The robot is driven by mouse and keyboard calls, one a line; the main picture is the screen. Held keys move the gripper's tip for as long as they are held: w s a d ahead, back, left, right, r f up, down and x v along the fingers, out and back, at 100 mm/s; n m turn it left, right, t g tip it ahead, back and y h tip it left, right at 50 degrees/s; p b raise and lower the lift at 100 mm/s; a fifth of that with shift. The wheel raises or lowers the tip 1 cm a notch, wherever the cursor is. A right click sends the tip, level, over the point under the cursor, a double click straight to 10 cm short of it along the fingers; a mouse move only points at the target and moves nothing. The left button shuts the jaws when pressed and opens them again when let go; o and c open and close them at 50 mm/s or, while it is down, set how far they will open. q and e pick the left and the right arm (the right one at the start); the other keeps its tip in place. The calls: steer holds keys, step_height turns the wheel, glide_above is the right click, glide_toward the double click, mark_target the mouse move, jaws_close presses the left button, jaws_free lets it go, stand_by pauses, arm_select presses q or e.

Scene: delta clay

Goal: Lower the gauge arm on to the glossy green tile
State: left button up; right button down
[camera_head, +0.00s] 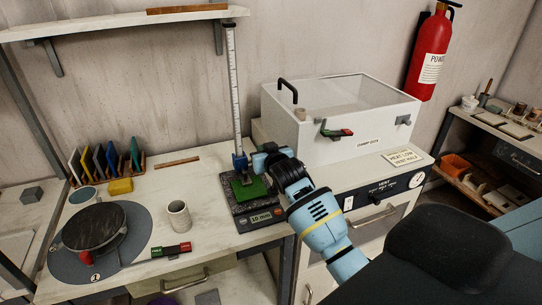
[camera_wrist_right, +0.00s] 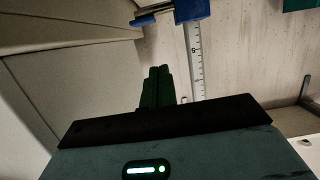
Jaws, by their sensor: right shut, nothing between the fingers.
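The height gauge has a tall white scale post (camera_head: 233,90) with a dark blue slider (camera_head: 240,161) low on it. The glossy green tile (camera_head: 250,190) lies on the gauge's speckled stone base, below the slider. The gauge arm's contact with the tile is hard to make out. My right gripper (camera_head: 258,161) is just right of the slider, above the tile's right side. In the right wrist view its dark fingers (camera_wrist_right: 157,85) are shut together and empty, with the blue slider (camera_wrist_right: 190,10) ahead and apart from them. My left gripper is out of view.
A readout (camera_head: 261,218) showing 10 mm is on the base front. A white damp box (camera_head: 340,120) stands behind and right.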

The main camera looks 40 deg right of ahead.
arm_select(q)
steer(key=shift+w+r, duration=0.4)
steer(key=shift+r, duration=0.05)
arm_select(e)
steer(key=v, duration=0.5)
steer(key=shift+s+a+r, duration=0.1)
steer(key=shift+s, duration=0.15)
